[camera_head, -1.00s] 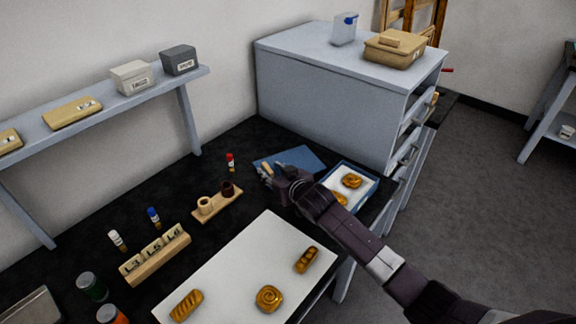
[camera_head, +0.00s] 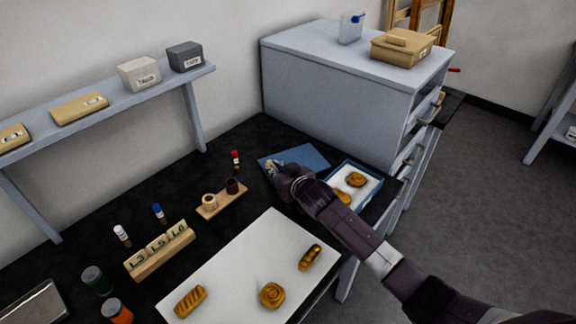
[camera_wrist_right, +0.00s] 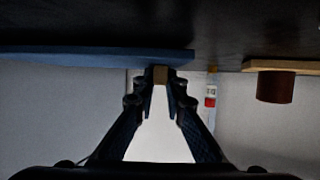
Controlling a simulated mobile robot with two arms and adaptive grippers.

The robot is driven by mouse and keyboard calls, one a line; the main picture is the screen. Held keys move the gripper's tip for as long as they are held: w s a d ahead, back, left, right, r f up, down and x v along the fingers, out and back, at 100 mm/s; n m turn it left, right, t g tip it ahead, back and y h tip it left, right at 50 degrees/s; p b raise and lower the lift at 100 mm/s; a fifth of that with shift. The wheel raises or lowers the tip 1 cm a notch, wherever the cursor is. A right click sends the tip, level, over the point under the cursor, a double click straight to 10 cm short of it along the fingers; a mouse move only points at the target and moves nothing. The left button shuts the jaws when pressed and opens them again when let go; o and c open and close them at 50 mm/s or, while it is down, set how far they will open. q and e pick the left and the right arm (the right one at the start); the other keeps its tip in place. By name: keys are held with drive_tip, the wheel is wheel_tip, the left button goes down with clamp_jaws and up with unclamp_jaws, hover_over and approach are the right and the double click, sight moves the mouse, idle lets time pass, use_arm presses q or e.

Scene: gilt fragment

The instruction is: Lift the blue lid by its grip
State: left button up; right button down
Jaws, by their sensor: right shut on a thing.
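The blue lid (camera_head: 306,156) is a flat blue panel on the black counter, behind the blue tray of pastries. Its small tan grip (camera_wrist_right: 160,75) shows between my right fingertips in the right wrist view, where the lid's blue edge (camera_wrist_right: 100,56) is also seen. My right gripper (camera_head: 272,169) is shut on the grip at the lid's left part, which the gripper partly hides. I cannot tell whether the lid is clear of the counter. My left gripper is not in view.
The blue tray (camera_head: 375,186) with pastries is close beside my right arm. A white board (camera_head: 235,262) with pastries lies in front. A wooden holder (camera_head: 222,197) with cups and a red-capped vial (camera_head: 236,160) stand left of the lid. A grey cabinet (camera_head: 335,100) stands behind.

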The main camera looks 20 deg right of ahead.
wheel_tip(320, 180, up, 26)
drive_tip(key=p, duration=0.5)
drive_tip(key=shift+p, duration=0.35)
